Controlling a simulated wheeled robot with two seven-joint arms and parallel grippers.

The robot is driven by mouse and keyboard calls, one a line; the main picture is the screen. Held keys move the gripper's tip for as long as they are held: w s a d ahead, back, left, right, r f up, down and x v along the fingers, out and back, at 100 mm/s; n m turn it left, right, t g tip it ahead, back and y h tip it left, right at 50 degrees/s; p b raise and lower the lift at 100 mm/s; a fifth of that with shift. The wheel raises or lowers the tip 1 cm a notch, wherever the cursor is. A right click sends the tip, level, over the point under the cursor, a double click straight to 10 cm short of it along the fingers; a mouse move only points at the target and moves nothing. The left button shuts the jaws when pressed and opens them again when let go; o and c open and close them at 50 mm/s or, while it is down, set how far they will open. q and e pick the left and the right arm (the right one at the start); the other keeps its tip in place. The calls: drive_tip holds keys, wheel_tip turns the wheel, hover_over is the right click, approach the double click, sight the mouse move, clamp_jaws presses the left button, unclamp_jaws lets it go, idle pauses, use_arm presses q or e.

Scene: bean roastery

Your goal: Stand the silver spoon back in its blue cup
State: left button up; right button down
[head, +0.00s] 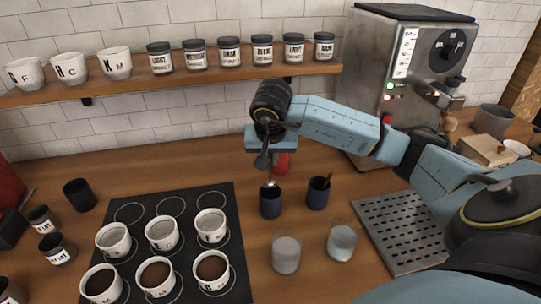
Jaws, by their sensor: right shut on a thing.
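My right gripper (264,160) points down above the wooden counter and is shut on the silver spoon (270,182). The spoon hangs roughly upright, and its lower end shows at the mouth of the left dark blue cup (270,204). I cannot tell how far inside the rim it reaches. A second dark blue cup (317,197) stands just to the right, with a dark spoon-like handle leaning in it. The upper part of the silver spoon is hidden by the gripper. My left gripper is not in view.
A black mat (192,200) with several white coffee cups lies to the left. Two glasses (286,255) (342,242) stand in front of the blue cups. A red object (282,162) is behind the gripper. A metal drip tray (400,232) and an espresso machine (385,60) are to the right.

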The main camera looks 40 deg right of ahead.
sight(270, 172)
drive_tip(key=shift+f+b, duration=1.6)
drive_tip(key=shift+f, duration=0.55)
drive_tip(key=c, duration=1.5)
unclamp_jaws()
drive_tip(key=v, duration=1.3)
drive_tip(key=shift+s+r, duration=0.15)
drive_tip(key=shift+r, duration=0.05)
